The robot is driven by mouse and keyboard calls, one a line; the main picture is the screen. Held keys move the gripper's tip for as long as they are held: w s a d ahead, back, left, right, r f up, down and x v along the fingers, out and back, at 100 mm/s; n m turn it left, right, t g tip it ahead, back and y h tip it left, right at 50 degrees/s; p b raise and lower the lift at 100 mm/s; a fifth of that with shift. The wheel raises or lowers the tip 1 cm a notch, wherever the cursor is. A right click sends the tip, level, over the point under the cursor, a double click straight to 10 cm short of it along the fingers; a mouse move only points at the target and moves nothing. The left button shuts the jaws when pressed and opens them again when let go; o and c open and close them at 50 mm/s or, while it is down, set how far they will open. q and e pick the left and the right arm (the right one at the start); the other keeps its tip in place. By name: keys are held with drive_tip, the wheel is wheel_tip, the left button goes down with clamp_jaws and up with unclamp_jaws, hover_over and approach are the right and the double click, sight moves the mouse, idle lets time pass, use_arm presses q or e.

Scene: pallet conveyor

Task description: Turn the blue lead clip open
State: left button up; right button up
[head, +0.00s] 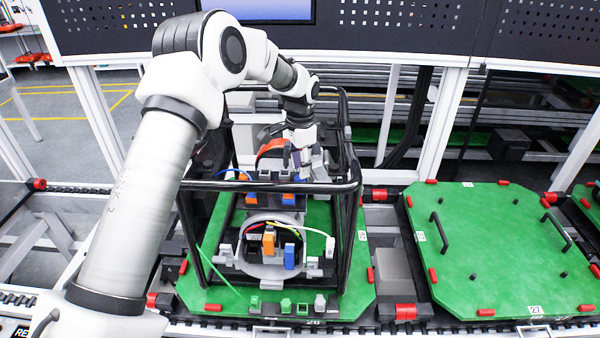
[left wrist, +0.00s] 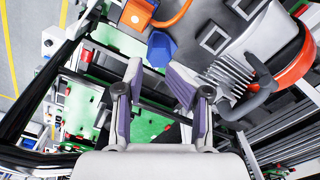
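My left gripper (head: 305,163) reaches over the far part of the black-framed fixture. In the left wrist view its two purple-grey fingers (left wrist: 157,80) stand apart with nothing between them. A blue block-like part (left wrist: 160,50) lies just beyond the fingertips, apart from them, next to an orange part (left wrist: 168,12). In the head view, a blue clip (head: 289,256) stands upright beside an orange clip (head: 268,243) at the front of the fixture. Another blue clip (head: 288,199) sits farther back. I cannot tell which blue part is the lead clip. My right gripper is not in view.
Black tube bars (head: 270,187) surround the fixture on a green pallet (head: 225,290). Yellow, red, green and white leads run across its front. An empty green pallet (head: 490,245) with black handles lies to the right on the conveyor.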

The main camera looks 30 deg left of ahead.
use_arm(q)
wheel_tip(320, 180, up, 9)
drive_tip(key=shift+r, duration=0.1)
drive_tip(key=shift+s+d, duration=0.1)
idle(0.4)
